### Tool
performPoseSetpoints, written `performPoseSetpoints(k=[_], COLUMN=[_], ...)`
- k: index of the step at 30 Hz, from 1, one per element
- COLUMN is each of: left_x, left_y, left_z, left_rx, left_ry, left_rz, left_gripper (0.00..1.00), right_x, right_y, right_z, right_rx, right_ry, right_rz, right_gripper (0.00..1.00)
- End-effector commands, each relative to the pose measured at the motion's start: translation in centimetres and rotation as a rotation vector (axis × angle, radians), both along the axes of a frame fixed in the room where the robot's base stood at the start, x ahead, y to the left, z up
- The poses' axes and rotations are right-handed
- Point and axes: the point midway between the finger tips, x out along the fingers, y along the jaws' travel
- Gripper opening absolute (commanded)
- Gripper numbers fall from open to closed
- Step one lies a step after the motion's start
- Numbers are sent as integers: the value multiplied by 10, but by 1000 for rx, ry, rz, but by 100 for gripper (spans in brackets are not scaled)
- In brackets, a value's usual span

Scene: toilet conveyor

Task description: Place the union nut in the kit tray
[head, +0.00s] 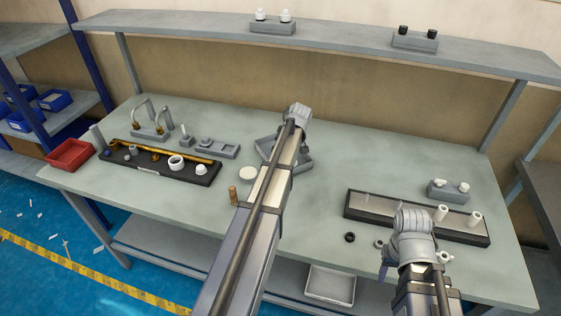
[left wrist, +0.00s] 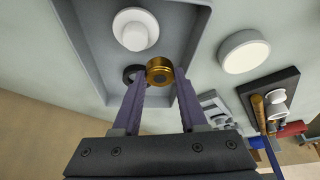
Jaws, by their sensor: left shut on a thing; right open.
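The grey kit tray (head: 305,163) stands in the middle of the bench, partly hidden by my left arm. In the left wrist view its wall (left wrist: 200,42) frames a white stepped round part (left wrist: 135,29) and a dark ring (left wrist: 130,75). A short brass cylinder, which I take as the union nut (left wrist: 160,69), is between the fingertips of my left gripper (left wrist: 161,82), which is shut on it over the tray. Whether it touches the tray floor I cannot tell. My right gripper (head: 413,246) is open, low over the right front of the bench; its fingertips are mostly hidden.
A dark board (head: 192,172) with brass and white parts lies at the left, beside a red bin (head: 70,156). A white disc (head: 247,173) and a brown cylinder (head: 233,195) are near my left arm. A dark-edged tray (head: 370,219) with white cylinders lies at the right.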

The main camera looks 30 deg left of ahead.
Motion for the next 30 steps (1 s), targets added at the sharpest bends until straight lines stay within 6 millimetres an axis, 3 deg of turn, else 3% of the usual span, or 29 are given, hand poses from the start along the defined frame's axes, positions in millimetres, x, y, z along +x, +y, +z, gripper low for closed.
performPoseSetpoints(k=[10,24,25,27,30], left_x=[0,0,0,0,0], left_y=[0,0,0,0,0], left_z=[-36,-41,-40,-39,-39], left_rx=[0,0,0,0,0], left_ry=[0,0,0,0,0], left_rz=[0,0,0,0,0], left_gripper=[0,0,46,53,55], right_x=[0,0,0,0,0], right_y=[0,0,0,0,0], right_z=[-36,-41,-40,-39,-39], right_rx=[0,0,0,0,0], right_ry=[0,0,0,0,0], right_rz=[0,0,0,0,0], right_gripper=[50,50,50,50,50])
